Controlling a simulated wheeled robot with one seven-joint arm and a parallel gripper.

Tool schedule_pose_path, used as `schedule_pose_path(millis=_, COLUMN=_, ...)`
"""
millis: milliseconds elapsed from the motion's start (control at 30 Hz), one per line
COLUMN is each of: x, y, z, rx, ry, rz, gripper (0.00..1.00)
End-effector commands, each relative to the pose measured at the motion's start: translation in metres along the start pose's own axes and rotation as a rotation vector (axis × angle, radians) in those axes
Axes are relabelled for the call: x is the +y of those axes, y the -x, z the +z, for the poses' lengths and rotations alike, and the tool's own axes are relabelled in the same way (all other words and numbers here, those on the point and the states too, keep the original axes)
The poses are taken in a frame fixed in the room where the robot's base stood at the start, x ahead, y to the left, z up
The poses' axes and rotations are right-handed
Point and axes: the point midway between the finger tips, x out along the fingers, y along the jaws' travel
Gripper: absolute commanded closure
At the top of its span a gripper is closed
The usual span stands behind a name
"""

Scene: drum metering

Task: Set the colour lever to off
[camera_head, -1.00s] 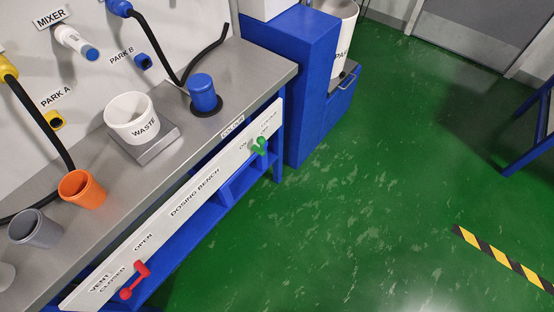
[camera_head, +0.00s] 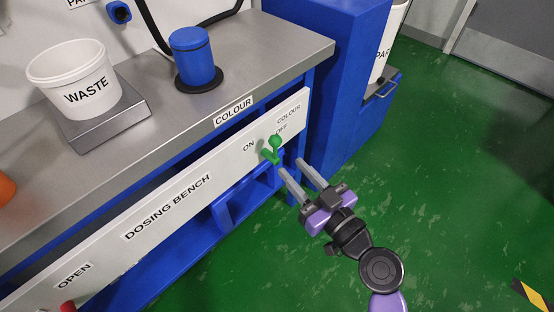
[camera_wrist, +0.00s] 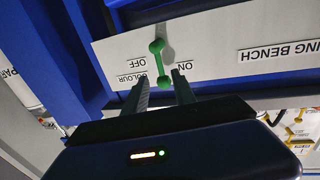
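The green colour lever (camera_head: 271,151) is on the white front panel of the bench, below the COLOUR label. It stands between the ON label (camera_head: 248,147) and the OFF label (camera_head: 282,130); I cannot tell its exact setting. My gripper (camera_head: 293,167) is open, with its two fingers apart and pointing at the panel, just right of and below the lever in the head view. In the wrist view, upside down, the lever (camera_wrist: 160,63) runs between ON and OFF, its lower end appearing between the fingertips. I cannot tell whether they touch.
The white waste bucket (camera_head: 76,83) stands on a scale on the steel bench top (camera_head: 150,160). A blue cabinet (camera_head: 335,70) rises right of the bench. A red lever (camera_head: 68,307) shows at lower left. Green floor is open at right.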

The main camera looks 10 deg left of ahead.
Motion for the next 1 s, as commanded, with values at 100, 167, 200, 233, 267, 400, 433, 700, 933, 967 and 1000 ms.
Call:
schedule_pose_path(millis=100, x=-0.001, y=-0.011, z=-0.002, rx=0.01, ry=0.005, rz=-0.013, gripper=0.68)
schedule_pose_path(millis=167, x=-0.002, y=-0.018, z=-0.003, rx=0.01, ry=0.004, rz=-0.014, gripper=0.68)
schedule_pose_path(millis=200, x=-0.002, y=-0.024, z=-0.004, rx=0.011, ry=0.005, rz=-0.014, gripper=0.68)
schedule_pose_path(millis=233, x=-0.002, y=-0.028, z=-0.003, rx=0.01, ry=0.005, rz=-0.014, gripper=0.68)
schedule_pose_path(millis=267, x=-0.002, y=-0.033, z=-0.004, rx=0.01, ry=0.006, rz=-0.013, gripper=0.68)
schedule_pose_path(millis=400, x=-0.002, y=-0.055, z=-0.003, rx=0.009, ry=0.004, rz=-0.013, gripper=0.68)
schedule_pose_path(millis=433, x=-0.002, y=-0.059, z=-0.003, rx=0.009, ry=0.005, rz=-0.012, gripper=0.68)
schedule_pose_path(millis=700, x=-0.002, y=-0.081, z=-0.003, rx=0.008, ry=0.004, rz=-0.011, gripper=0.68)
schedule_pose_path(millis=933, x=-0.002, y=-0.082, z=-0.003, rx=0.008, ry=0.004, rz=-0.01, gripper=0.68)
schedule_pose_path(millis=967, x=-0.002, y=-0.082, z=-0.003, rx=0.008, ry=0.004, rz=-0.01, gripper=0.68)
schedule_pose_path(millis=1000, x=-0.002, y=-0.082, z=-0.003, rx=0.008, ry=0.004, rz=-0.01, gripper=0.74)
